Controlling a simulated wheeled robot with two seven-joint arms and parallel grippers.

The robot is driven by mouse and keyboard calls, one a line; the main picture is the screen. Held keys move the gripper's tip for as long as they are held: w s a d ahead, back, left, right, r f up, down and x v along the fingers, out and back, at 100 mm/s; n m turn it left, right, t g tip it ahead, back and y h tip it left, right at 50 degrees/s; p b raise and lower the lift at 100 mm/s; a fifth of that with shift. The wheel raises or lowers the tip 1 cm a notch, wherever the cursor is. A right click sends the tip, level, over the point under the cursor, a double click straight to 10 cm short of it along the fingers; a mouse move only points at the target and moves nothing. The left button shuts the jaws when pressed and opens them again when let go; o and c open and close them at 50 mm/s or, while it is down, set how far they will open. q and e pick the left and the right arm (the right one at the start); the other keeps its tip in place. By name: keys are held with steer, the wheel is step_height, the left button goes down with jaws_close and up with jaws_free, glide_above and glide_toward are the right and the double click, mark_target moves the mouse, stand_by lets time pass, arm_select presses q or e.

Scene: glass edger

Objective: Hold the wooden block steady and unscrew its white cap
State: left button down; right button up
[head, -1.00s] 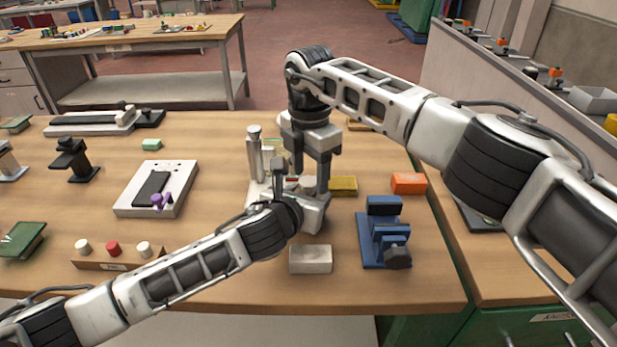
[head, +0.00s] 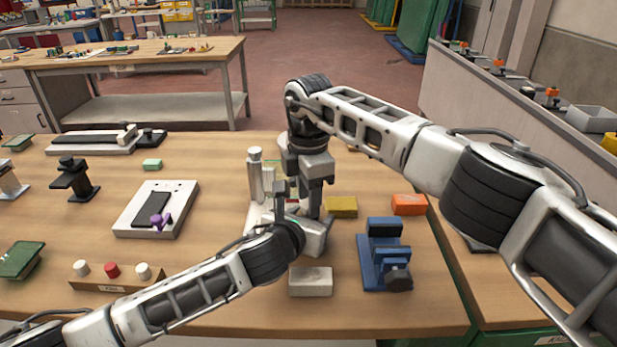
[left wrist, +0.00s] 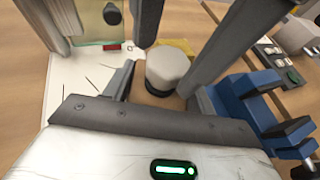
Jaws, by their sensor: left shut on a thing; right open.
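A white cap (left wrist: 167,67) with a dark ring beneath it sits on a brown wooden block (left wrist: 155,98) in the left wrist view. My left gripper (left wrist: 160,92) is shut on the block, a finger on each side of it. The fingers of my right gripper (left wrist: 170,62) come down from above on either side of the cap, apart from each other; I cannot tell whether they touch it. In the head view my right gripper (head: 303,197) is above my left gripper (head: 302,228), and the arms hide the block and cap.
A blue fixture (head: 385,255), a pale block (head: 311,282), a yellow block (head: 341,206) and an orange box (head: 408,204) lie close by. A white machine with upright posts (head: 255,180) stands just behind. A rack with white and red knobs (head: 112,284) is at left.

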steer(key=shift+f, duration=0.8)
steer(key=c, duration=0.8)
steer(key=n, duration=0.3)
steer(key=shift+w, duration=0.1)
steer(key=o, duration=1.1)
